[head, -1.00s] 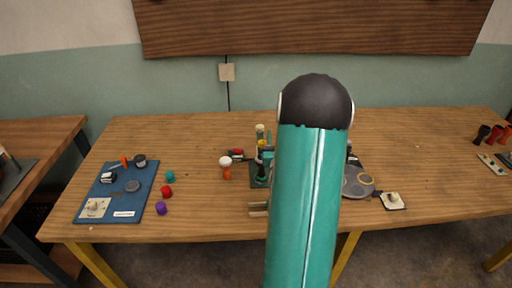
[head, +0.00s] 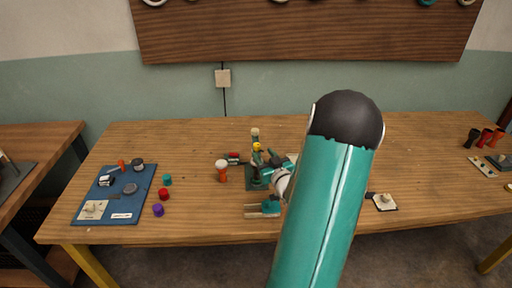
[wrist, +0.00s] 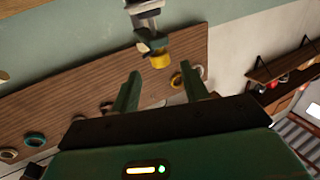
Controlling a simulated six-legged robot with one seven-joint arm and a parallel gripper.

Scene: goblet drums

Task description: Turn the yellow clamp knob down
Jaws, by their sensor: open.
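The yellow clamp knob (head: 257,147) sits high on a small clamp stand (head: 254,184) with a dark green base, near the middle of the table. In the wrist view the yellow knob (wrist: 160,59) hangs under a grey and green clamp part (wrist: 147,22). My gripper (wrist: 160,72) is open and empty. The knob shows just past the fingertips, between them across the picture; contact is not visible. In the head view my gripper (head: 270,158) is at the right of the stand, partly hidden by the stand and my arm.
An orange and white goblet drum (head: 222,172) stands left of the clamp stand. A blue tray (head: 143,190) with parts lies at the left, with several coloured caps beside it. A pale knobbed plate (head: 384,202) lies at the right front.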

